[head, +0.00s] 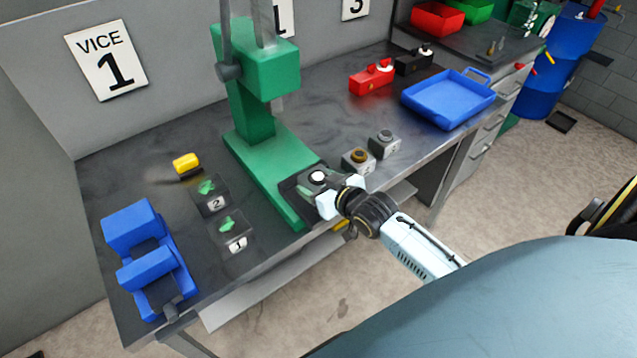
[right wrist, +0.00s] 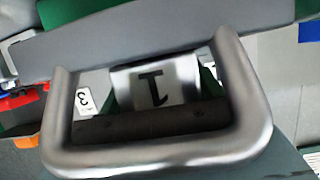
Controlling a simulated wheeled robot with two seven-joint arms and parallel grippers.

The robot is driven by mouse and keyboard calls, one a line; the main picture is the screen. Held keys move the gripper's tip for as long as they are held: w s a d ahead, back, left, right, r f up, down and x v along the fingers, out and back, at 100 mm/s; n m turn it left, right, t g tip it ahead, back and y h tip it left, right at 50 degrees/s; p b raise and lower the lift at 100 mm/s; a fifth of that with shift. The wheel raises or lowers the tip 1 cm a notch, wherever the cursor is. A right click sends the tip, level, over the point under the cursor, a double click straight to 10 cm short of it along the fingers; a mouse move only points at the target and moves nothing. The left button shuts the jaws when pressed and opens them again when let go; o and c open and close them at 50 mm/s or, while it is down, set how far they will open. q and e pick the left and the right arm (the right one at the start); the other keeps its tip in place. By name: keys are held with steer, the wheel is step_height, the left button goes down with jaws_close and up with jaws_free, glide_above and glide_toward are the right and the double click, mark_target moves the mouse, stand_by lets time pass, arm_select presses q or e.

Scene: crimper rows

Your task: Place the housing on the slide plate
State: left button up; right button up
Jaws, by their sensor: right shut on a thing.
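The green press (head: 262,150) stands on the bench, with a dark slide plate (head: 291,190) at the front right of its base. My right gripper (head: 322,186) is at this plate, coming in from the right. It is shut on a small part with a white round top (head: 317,176), which looks like the housing. The fingers hide much of the part, and I cannot tell whether it touches the plate. The right wrist view shows a grey metal U-shaped frame (right wrist: 160,153) close up; the housing is not clear there. My left gripper is not in view.
A blue vice (head: 150,262), cards marked 1 (head: 236,243) and 2 (head: 215,203), and a yellow block (head: 187,163) lie left. A red item (head: 371,77) and a blue tray (head: 447,99) are farther back.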

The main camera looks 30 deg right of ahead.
stand_by(0.4)
steer(key=shift+s+a+f, duration=0.1)
steer(key=shift+s+f, duration=0.1)
steer(key=shift+f, duration=0.4)
steer(key=o, duration=1.5)
steer(key=shift+s+f, duration=0.1)
steer(key=shift+f, duration=0.15)
steer(key=shift+r, duration=0.45)
steer(key=shift+s+r, duration=0.1)
steer(key=shift+r, duration=0.05)
steer(key=v, duration=0.7)
steer(key=r+v, duration=0.1)
steer(key=v, duration=0.3)
